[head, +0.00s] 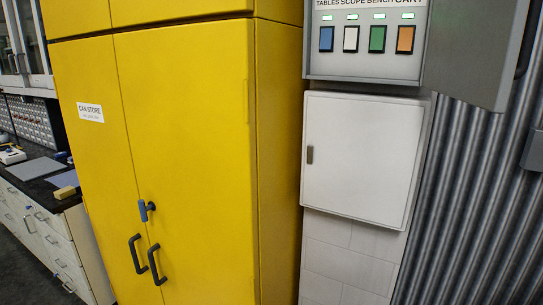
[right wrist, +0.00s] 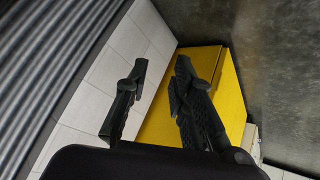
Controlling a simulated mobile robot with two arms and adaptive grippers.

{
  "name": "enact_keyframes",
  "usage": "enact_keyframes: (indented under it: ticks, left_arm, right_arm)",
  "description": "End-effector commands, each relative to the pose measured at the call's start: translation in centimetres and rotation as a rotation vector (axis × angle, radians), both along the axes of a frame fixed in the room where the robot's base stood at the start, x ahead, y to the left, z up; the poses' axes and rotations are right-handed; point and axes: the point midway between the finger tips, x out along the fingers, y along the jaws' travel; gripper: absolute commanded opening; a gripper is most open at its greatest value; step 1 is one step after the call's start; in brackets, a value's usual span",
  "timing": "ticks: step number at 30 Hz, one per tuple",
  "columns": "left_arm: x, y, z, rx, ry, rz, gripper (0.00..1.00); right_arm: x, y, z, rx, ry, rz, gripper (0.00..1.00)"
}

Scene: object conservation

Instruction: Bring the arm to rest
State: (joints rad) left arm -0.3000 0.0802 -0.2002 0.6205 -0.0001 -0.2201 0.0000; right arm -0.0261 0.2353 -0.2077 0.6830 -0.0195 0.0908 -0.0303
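My right gripper (right wrist: 161,66) shows in the right wrist view, with its two dark fingers apart and nothing between them. Behind the fingers are the yellow cabinet (right wrist: 228,85) and a pale tiled wall (right wrist: 112,75). Neither of my arms shows in the head view, and my left gripper is not in view.
The tall yellow cabinet (head: 190,150) is shut, with a blue-handled latch (head: 145,210). Right of it, a switch panel (head: 365,62) has its grey door (head: 475,50) swung open. The white door (head: 360,160) below is shut. A drawer bench (head: 45,225) stands left.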

Motion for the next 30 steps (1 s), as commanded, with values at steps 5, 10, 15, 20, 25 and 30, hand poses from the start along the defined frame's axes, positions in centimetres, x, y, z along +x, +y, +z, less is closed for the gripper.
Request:
enact_keyframes:
  ticks: [5, 10, 15, 20, 25, 30]
  left_arm:
    - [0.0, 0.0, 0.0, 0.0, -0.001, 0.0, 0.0]
    - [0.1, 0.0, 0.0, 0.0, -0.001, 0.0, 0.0]
    - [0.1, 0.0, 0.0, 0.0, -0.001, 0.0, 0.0]
    - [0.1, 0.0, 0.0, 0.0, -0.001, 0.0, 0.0]
    - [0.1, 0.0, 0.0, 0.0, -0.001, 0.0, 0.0]
    - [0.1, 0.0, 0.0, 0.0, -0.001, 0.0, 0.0]
  right_arm:
    - [-12.5, 3.7, -5.8, 0.043, 0.261, -0.054, 0.23]
    - [-23.0, 6.7, -8.6, 0.069, 0.474, -0.095, 0.23]
    - [-29.3, 8.6, -9.4, 0.082, 0.598, -0.119, 0.23]
    - [-31.2, 9.2, -9.5, 0.087, 0.635, -0.126, 0.23]
    - [-31.2, 9.2, -9.5, 0.086, 0.635, -0.125, 0.23]
    - [-31.1, 9.1, -9.5, 0.086, 0.634, -0.126, 0.23]
